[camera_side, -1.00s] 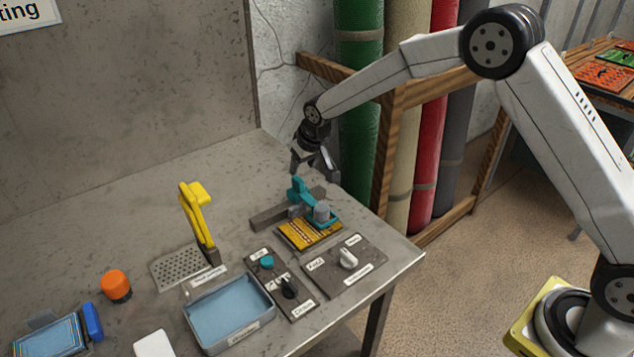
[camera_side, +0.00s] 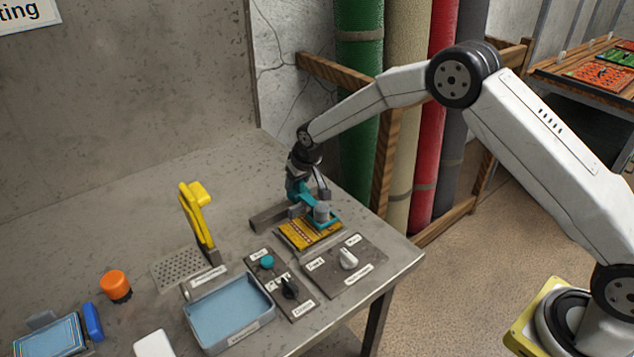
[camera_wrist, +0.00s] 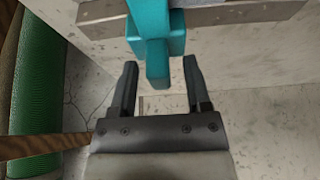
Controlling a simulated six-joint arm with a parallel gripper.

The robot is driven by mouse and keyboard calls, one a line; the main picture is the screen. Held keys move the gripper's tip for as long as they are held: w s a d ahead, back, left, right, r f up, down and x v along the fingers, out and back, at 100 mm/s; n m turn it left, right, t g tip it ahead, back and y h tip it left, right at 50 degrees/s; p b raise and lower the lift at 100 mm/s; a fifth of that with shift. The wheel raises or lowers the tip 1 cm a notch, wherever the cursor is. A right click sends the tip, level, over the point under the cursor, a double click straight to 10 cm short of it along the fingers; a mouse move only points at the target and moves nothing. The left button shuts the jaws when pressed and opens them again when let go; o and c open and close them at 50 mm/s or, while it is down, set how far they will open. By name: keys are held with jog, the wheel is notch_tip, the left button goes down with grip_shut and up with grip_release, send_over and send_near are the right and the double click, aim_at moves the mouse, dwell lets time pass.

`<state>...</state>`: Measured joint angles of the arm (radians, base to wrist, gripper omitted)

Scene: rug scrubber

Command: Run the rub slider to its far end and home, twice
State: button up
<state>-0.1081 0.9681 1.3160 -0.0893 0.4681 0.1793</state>
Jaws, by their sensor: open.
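The rub slider is a teal carriage with an upright handle (camera_side: 294,192) and a grey round knob (camera_side: 323,211), on a grey rail (camera_side: 268,219) over a yellow patterned rug sample (camera_side: 309,234). In the wrist view the teal handle (camera_wrist: 157,62) stands between and just ahead of the fingertips, with the rail (camera_wrist: 240,13) behind it. My gripper (camera_side: 306,188) is down at the handle in the side view. In the wrist view my gripper (camera_wrist: 160,75) is open, with visible gaps on both sides of the handle.
A plate with a white knob (camera_side: 347,258) and a panel with a teal button (camera_side: 267,262) and black knob sit in front. A blue tray (camera_side: 228,308), yellow lever (camera_side: 197,215) and orange knob (camera_side: 115,286) lie left. Rolled rugs (camera_side: 360,100) stand behind the table.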

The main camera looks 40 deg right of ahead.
grip_shut()
dwell(1.4)
